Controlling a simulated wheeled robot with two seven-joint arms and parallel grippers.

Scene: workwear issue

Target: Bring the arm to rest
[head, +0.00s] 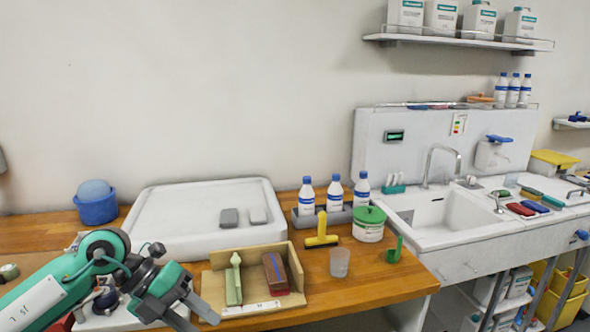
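My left arm comes in from the lower left, green and dark grey. Its gripper (203,321) points down and right at the front of the wooden counter, left of the cardboard tray. Its two dark fingers are spread apart, with nothing visible between them; the tips are close to the bottom edge of the picture. My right arm and gripper are not in view.
Open air is above the counter.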

